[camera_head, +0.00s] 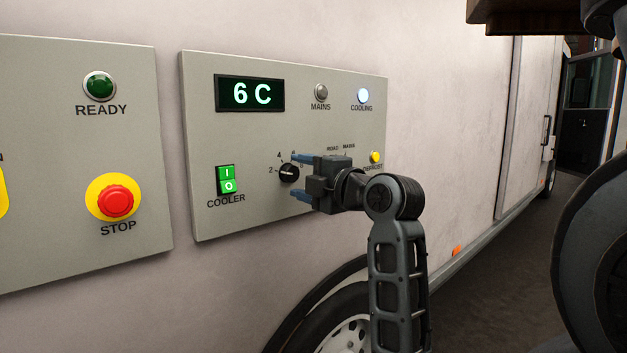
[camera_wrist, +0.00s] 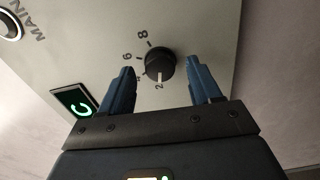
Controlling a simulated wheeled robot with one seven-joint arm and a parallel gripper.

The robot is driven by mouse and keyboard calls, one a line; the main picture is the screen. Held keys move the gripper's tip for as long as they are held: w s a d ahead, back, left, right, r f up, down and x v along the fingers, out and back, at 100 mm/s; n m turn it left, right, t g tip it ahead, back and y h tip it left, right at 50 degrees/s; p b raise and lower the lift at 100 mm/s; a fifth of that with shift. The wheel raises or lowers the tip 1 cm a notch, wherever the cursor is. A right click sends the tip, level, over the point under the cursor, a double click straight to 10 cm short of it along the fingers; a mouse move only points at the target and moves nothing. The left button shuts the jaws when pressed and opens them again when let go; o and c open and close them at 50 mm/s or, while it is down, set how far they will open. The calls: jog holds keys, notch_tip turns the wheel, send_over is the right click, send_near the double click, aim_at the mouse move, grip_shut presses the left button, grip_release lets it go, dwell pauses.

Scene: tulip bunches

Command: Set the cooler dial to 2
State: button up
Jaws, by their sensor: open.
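The cooler dial (camera_head: 288,173) is a round black knob on the grey cooler panel, with numbers around its left and upper side. In the wrist view the dial (camera_wrist: 160,67) shows a white pointer line aimed at the 2 mark. My gripper (camera_head: 297,176) is open in front of the dial, its blue fingers above and below it in the head view. In the wrist view the fingers stand on either side of the dial with gaps, and I see no contact. The gripper hides some of the dial's right side and nearby labels in the head view.
The display (camera_head: 250,93) reads 6 C. A green cooler switch (camera_head: 226,180) is left of the dial, a yellow defrost button (camera_head: 375,157) to the right. The cooling lamp (camera_head: 363,96) glows white. A separate panel with a red stop button (camera_head: 115,202) is at far left.

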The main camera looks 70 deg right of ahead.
jog(key=p+v, duration=0.6)
jog(key=p, duration=0.2)
jog(key=shift+s+a, duration=0.15)
jog(key=shift+a, duration=0.05)
jog(key=shift+p, duration=0.3)
